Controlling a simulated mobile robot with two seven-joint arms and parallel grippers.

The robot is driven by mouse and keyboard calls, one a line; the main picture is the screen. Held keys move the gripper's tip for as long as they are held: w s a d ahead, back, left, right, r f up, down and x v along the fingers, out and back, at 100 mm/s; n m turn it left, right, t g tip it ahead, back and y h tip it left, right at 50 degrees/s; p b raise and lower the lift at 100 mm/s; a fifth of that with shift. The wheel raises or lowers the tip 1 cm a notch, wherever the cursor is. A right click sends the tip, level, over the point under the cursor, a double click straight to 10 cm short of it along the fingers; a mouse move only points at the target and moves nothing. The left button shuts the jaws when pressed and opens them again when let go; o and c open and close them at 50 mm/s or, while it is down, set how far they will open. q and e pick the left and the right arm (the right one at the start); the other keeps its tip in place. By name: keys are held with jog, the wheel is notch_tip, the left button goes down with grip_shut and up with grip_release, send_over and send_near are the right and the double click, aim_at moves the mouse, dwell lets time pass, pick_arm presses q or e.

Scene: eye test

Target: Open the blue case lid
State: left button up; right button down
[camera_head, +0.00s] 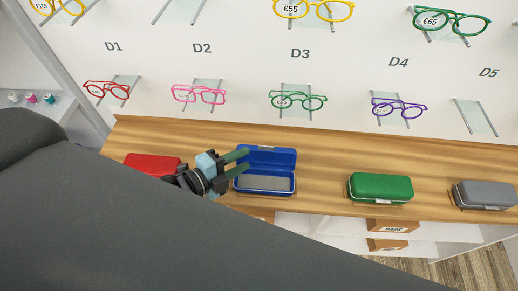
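The blue case (264,182) sits on the wooden counter, right of the picture's left-middle. Its lid (272,157) stands raised at the back, and the grey inside of the base shows, with nothing seen in it. My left gripper (241,163) is at the left side of the blue case, its two greenish fingers apart with nothing seen between them. The fingertips overlap the case's left edge in the view; I cannot tell whether they touch it. My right gripper is not in view.
A red case (150,163) is left of the gripper, partly hidden by my arm. A closed green case (380,187) and a closed grey case (485,194) stand to the right on the wooden counter (325,165). Glasses hang on the wall behind.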

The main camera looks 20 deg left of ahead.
aim_at(265, 149)
pick_arm(q)
jog(key=x, duration=0.6)
jog(key=shift+w+d, duration=0.15)
jog(key=shift+w, duration=0.1)
grip_shut()
